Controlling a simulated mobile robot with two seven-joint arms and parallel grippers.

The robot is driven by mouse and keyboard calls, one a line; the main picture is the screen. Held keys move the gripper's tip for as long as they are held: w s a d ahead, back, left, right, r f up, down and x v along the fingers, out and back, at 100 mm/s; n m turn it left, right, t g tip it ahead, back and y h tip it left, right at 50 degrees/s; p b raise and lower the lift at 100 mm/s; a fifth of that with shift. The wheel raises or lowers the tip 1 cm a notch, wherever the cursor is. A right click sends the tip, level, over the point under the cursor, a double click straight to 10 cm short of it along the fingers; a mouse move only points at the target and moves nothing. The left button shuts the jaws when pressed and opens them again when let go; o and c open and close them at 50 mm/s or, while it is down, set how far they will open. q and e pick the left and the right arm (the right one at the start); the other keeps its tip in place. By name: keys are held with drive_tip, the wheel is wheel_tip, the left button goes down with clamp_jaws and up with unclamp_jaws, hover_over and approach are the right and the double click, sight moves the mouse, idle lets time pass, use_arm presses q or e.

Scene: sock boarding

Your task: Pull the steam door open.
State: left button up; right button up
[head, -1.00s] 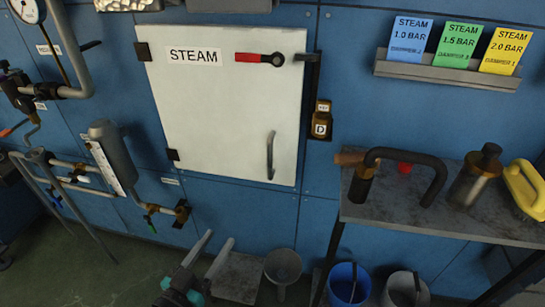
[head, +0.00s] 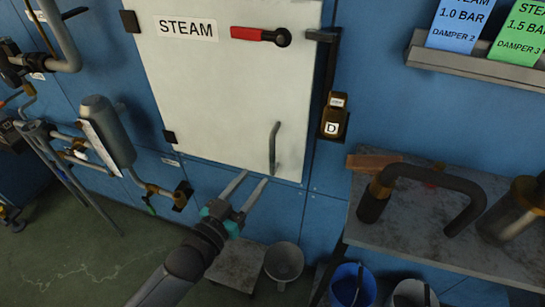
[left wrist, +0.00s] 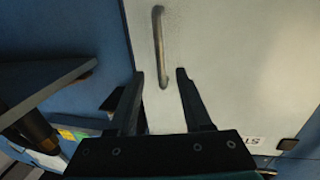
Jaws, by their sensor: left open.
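The white steam door (head: 215,95) is set in the blue wall and appears shut. It carries a STEAM label (head: 187,28) and a red-handled latch (head: 258,35), lying roughly level at its upper right. Its vertical grey handle (head: 274,148) is at the lower right. My left gripper (head: 257,177) is open and empty, its fingers pointing at the door just below and left of the handle in the head view. In the left wrist view the handle (left wrist: 160,45) lies ahead, lined up between the open fingers (left wrist: 160,73). I cannot tell how far the fingertips are from it. My right gripper is out of view.
A brown box marked D (head: 333,118) is on the wall right of the door. A grey shelf (head: 395,225) with a curved dark pipe stands at the right. Pipes and a grey cylinder (head: 105,130) are at the left. A blue bucket (head: 352,288) stands below.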

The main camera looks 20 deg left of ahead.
sight(271, 158)
use_arm(q)
drive_tip(key=b+x, duration=0.1)
drive_tip(key=x, duration=0.3)
drive_tip(key=shift+w+f, duration=0.1)
drive_tip(key=shift+w, duration=0.1)
drive_tip(key=b+x, duration=0.1)
drive_tip(key=x, duration=0.2)
drive_tip(key=shift+w+d, duration=0.1)
drive_tip(key=shift+w, duration=0.05)
drive_tip(key=shift+x, duration=1)
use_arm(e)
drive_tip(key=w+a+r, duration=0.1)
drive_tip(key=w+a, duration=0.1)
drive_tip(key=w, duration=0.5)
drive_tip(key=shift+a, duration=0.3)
use_arm(q)
drive_tip(key=shift+c, duration=0.4)
clamp_jaws()
